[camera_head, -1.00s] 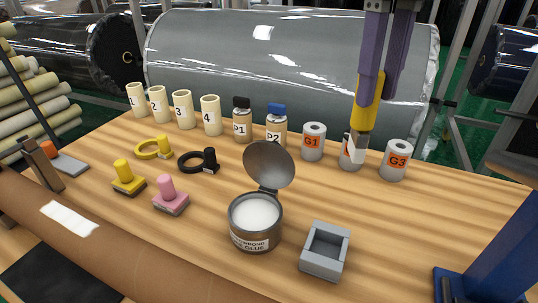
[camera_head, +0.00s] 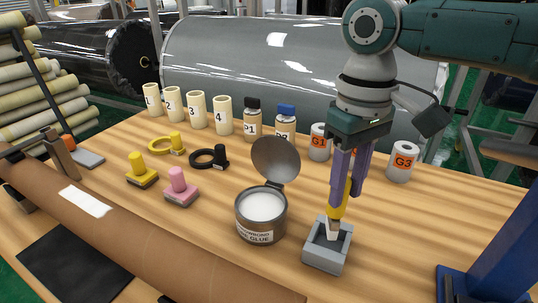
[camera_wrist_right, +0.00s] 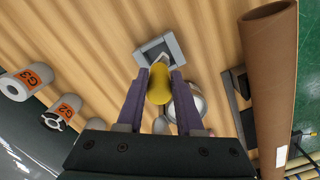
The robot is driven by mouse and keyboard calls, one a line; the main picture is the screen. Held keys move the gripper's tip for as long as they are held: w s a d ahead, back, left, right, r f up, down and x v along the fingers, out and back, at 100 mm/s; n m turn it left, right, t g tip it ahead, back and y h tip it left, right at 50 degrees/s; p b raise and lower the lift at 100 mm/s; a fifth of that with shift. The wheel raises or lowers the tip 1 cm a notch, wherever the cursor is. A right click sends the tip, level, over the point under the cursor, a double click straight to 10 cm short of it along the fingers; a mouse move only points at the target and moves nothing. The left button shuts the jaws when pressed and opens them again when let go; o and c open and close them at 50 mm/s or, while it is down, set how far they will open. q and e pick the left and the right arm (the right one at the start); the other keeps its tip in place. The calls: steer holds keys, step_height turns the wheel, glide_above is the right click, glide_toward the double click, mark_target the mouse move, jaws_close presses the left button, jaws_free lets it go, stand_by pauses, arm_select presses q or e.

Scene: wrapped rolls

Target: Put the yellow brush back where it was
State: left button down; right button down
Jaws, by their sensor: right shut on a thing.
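My right gripper (camera_head: 350,190) is shut on the yellow brush (camera_head: 338,208) and holds it upright by its handle. The pale bristle end points down into the opening of the small grey square holder (camera_head: 322,262). I cannot tell whether the bristles touch its floor. In the right wrist view the yellow handle (camera_wrist_right: 159,84) sits between my fingers, with the grey holder (camera_wrist_right: 171,42) just beyond it. Grey cup G2 (camera_wrist_right: 66,110) shows in the wrist view, but my arm hides it in the head view. My left gripper is not in view.
An open glue can (camera_head: 260,222) with its lid raised stands just left of the holder. Cups G1 (camera_head: 319,140) and G3 (camera_head: 403,163) stand behind. A pink stamp (camera_head: 180,190) and a yellow stamp (camera_head: 140,172) are left. The table right of the holder is clear.

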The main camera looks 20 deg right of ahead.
mark_target(340, 218)
steer(key=shift+f+b, duration=0.3)
steer(key=shift+f, duration=1.8)
steer(key=shift+f, duration=0.15)
steer(key=c, duration=0.5)
jaws_free()
steer(key=shift+c, duration=0.2)
step_height(340, 218, up, 12)
steer(key=shift+w+r+p, duration=0.1)
steer(key=shift+r+p, duration=0.1)
steer(key=shift+p, duration=0.25)
